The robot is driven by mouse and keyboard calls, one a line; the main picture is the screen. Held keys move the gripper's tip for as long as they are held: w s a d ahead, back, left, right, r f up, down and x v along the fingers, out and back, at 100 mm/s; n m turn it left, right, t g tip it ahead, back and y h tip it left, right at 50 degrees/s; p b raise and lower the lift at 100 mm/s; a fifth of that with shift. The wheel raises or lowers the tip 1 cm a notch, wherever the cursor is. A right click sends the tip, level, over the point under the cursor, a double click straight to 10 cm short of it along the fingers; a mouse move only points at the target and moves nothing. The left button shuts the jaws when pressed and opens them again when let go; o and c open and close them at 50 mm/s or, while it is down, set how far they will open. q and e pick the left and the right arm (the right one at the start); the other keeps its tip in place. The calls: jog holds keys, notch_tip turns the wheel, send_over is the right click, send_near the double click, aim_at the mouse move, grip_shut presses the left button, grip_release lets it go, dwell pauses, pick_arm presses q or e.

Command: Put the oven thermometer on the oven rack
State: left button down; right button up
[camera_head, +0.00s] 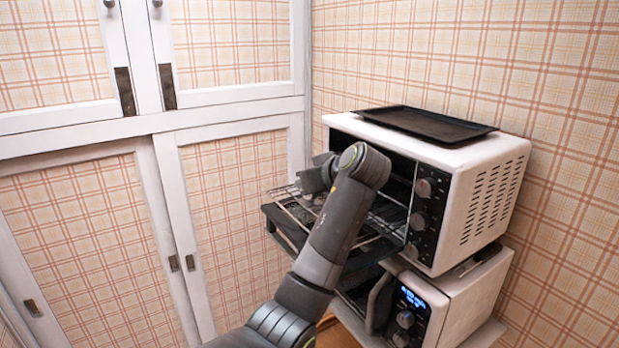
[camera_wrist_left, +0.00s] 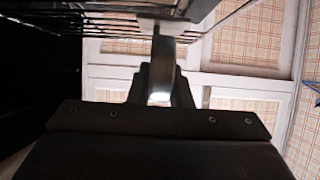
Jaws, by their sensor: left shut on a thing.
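The upper toaster oven (camera_head: 462,170) has its door down, and its wire oven rack (camera_head: 385,232) extends out over the door. My left gripper (camera_head: 316,178) is at the front left of the rack, partly hidden behind my own wrist. In the left wrist view, my left gripper (camera_wrist_left: 162,70) is shut on a narrow thing just under dark rack wires (camera_wrist_left: 95,20). A small pale piece (camera_wrist_left: 163,25) shows beyond the fingers, likely part of the oven thermometer. Its face is not visible, and I cannot tell whether it touches the rack. My right gripper is not in view.
A dark tray (camera_head: 425,124) lies on top of the upper oven. A second appliance (camera_head: 462,300) with a lit blue display stands below. White cabinets (camera_head: 215,120) fill the left side. There is open space between the cabinets and the oven door.

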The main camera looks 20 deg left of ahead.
pick_arm(q)
jog(key=c, duration=1.8)
grip_release()
jog(key=shift+w+a+f, duration=0.1)
jog(key=shift+f, duration=0.1)
jog(key=o, duration=0.5)
jog(key=shift+r, duration=0.2)
jog(key=shift+s+d+b, duration=0.25)
jog(key=shift+d+b, duration=0.05)
jog(key=shift+b, duration=0.1)
jog(key=b+v, duration=0.4)
jog(key=v, duration=0.7)
jog(key=shift+s+r, duration=0.1)
jog(key=shift+r, duration=0.1)
